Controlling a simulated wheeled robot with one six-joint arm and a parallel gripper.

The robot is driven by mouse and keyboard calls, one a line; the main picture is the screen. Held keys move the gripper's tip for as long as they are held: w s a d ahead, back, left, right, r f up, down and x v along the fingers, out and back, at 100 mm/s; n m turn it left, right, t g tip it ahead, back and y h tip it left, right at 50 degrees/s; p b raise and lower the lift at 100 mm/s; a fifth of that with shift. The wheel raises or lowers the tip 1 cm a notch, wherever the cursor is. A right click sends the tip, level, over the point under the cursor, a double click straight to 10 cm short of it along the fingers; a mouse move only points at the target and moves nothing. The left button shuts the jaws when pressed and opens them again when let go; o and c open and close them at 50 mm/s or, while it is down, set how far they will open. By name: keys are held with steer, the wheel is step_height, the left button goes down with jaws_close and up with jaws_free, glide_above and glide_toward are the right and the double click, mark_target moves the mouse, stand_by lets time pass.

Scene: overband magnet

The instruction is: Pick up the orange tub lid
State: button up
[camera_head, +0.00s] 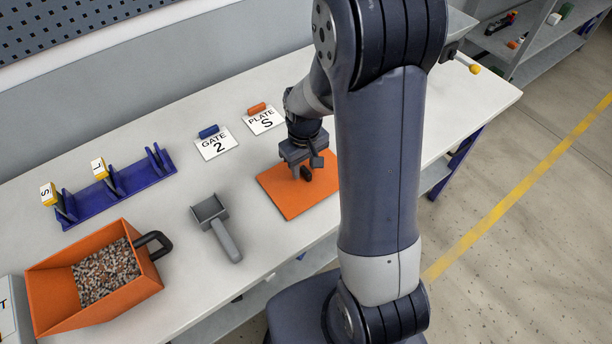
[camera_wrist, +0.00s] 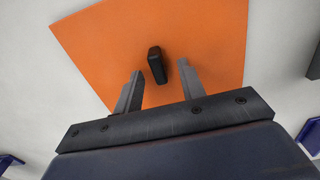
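The orange tub lid (camera_head: 285,196) lies flat on the white bench, partly hidden behind my arm in the head view. It fills much of the wrist view (camera_wrist: 206,38). A black handle (camera_wrist: 156,64) stands up from its middle and also shows in the head view (camera_head: 306,173). My gripper (camera_head: 306,168) is above the lid, pointing down. In the wrist view my gripper (camera_wrist: 159,82) has its two fingers apart, with the handle showing between and beyond the tips. No contact with the handle is visible.
A grey scoop (camera_head: 222,228) lies between tub and lid. A blue rack (camera_head: 125,184) with yellow-tagged pieces stands behind.

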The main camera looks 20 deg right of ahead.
jaws_close()
stand_by(0.4)
